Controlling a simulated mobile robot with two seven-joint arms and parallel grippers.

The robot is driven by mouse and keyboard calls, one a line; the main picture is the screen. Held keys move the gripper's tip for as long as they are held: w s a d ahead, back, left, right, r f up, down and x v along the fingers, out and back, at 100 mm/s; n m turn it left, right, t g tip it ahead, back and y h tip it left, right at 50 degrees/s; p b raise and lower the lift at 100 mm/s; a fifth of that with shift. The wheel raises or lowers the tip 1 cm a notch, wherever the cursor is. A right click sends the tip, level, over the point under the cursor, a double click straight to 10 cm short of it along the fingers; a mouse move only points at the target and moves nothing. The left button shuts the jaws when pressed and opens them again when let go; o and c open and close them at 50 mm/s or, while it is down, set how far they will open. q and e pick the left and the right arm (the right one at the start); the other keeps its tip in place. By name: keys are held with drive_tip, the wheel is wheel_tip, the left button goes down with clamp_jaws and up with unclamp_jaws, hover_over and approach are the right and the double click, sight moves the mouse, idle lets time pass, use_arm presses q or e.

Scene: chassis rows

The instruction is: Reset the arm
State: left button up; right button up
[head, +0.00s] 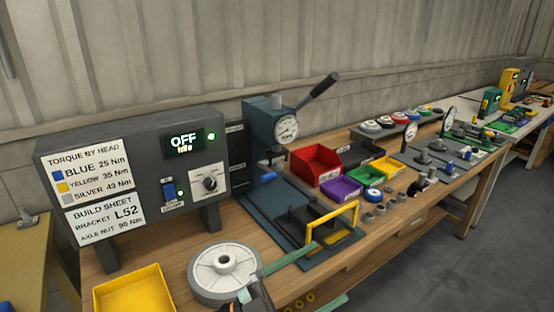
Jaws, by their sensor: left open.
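My left gripper (331,271) comes in at the bottom centre. Its two pale green fingers are spread apart and nothing shows held between them. The upper finger passes in front of the dark fixture plate near the yellow handle frame (332,226); I cannot tell whether they touch. A blue-grey press (268,125) with a round dial gauge (286,129) stands behind, its black-gripped lever arm (320,86) raised to the upper right. My right gripper is not in view.
A grey control box (185,185) reads OFF, idle. A white round wheel (225,272) and yellow tray (133,293) lie at front left. Red (316,164), purple (341,188) and green bins (364,175) stand right of the press. More gauges and parts fill the bench's far right.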

use_arm(q)
drive_tip(key=w+a+f+n+t+y+p, duration=0.1)
drive_tip(key=w+a+f+n+t+y, duration=0.1)
drive_tip(key=a+f+n+t+y, duration=1)
drive_tip(key=s+a+f+n+g+y, duration=0.3)
drive_tip(key=s+a+f+g, duration=0.2)
drive_tip(key=f, duration=0.5)
drive_tip(key=s+a+f+n+g+y+p, duration=0.1)
drive_tip(key=s+a+f+n+g+y, duration=0.2)
drive_tip(key=s+a+f, duration=0.3)
drive_tip(key=s+f+g+y, duration=0.1)
drive_tip(key=s+f, duration=0.3)
drive_tip(key=f, duration=0.1)
drive_tip(key=shift+g, duration=0.4)
drive_tip(key=shift+d, duration=0.1)
drive_tip(key=shift+c, duration=0.2)
